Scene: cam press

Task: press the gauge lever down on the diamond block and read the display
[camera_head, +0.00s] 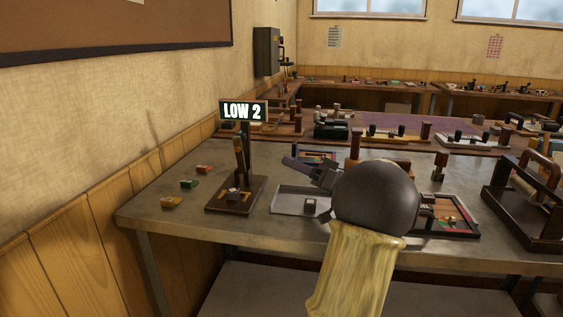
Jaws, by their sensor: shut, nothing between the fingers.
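The gauge stands on a dark wooden base (252,187) near the left end of the table. The gauge lever (240,152) stands close to upright below the display.
Small red (203,169), green (189,184) and yellow (171,203) blocks lie left of the gauge. A grey tray (286,202) with a small block (310,206) lies right of it. A roller press (533,195) stands at far right. The wall is close at left.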

